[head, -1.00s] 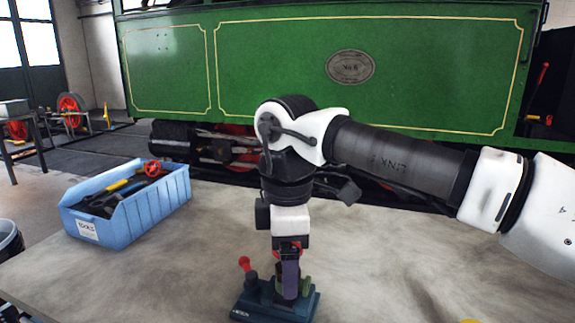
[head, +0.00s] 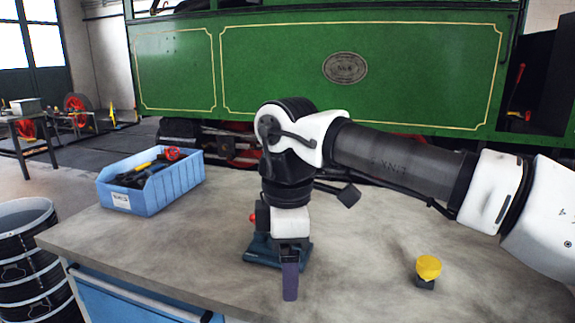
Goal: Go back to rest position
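My gripper (head: 290,282) hangs pointing down at the end of my bent arm, over the workbench. One dark purple finger shows; the other is hidden, so its opening is unclear. I see nothing in it. Behind it on the bench stands a dark blue device (head: 262,250) with a red knob (head: 252,218). My gripper and wrist partly cover this device. I cannot tell whether they touch it.
The grey workbench (head: 370,230) is mostly bare. A blue bin of tools (head: 155,192) sits at its back left. A yellow-topped dark object (head: 428,269) stands at the right. Dark drums (head: 28,255) stand left of the bench. A green steam tram (head: 300,70) is behind.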

